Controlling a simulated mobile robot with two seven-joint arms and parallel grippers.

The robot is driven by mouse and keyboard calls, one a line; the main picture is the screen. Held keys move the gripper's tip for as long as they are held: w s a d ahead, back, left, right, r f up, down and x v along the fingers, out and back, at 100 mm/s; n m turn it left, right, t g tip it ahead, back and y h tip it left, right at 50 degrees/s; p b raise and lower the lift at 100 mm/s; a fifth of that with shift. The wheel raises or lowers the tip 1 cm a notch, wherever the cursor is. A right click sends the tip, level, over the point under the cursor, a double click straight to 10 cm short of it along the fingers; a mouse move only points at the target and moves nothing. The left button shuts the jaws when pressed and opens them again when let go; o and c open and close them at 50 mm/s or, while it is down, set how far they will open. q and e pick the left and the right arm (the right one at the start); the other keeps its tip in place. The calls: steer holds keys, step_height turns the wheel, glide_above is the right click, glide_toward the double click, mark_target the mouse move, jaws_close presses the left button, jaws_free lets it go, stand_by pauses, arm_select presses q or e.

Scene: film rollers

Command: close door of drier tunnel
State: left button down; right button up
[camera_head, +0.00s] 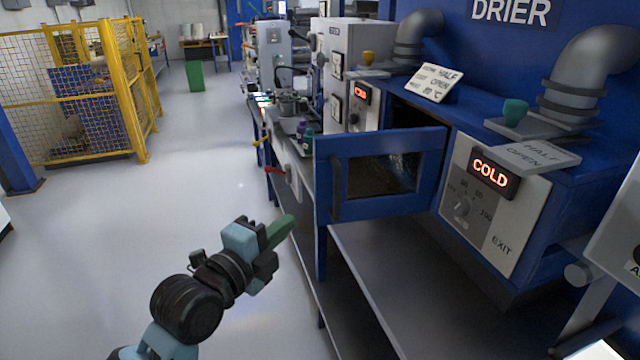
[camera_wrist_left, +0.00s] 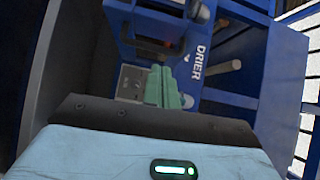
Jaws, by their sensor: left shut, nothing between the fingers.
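The blue drier tunnel (camera_head: 570,205) stands at the right in the head view, with a lit COLD display (camera_head: 494,173) on its exit panel. Its blue-framed door (camera_head: 430,147) stands open, swung out over the grey shelf, with a window and a dark vertical handle (camera_head: 336,188) near its left edge. My left gripper (camera_head: 284,228) is left of the door and apart from it, its green fingers shut and empty. The shut fingers also show in the left wrist view (camera_wrist_left: 162,88), with the blue drier (camera_wrist_left: 235,60) beyond them. My right gripper is not in view.
The grey shelf (camera_head: 375,270) runs below the door. A counter with bottles (camera_head: 304,130) and a red lever (camera_head: 274,170) lies behind it. Grey ducts (camera_head: 585,70) rise from the drier. The floor (camera_head: 190,190) at left is clear, up to a yellow mesh cage (camera_head: 85,90).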

arm_select(q)
glide_toward(322, 177)
steer(key=x, duration=0.5)
steer(key=shift+d+f, duration=0.1)
steer(key=shift+d, duration=0.3)
steer(key=shift+w, duration=0.4)
steer(key=shift+a, duration=0.15)
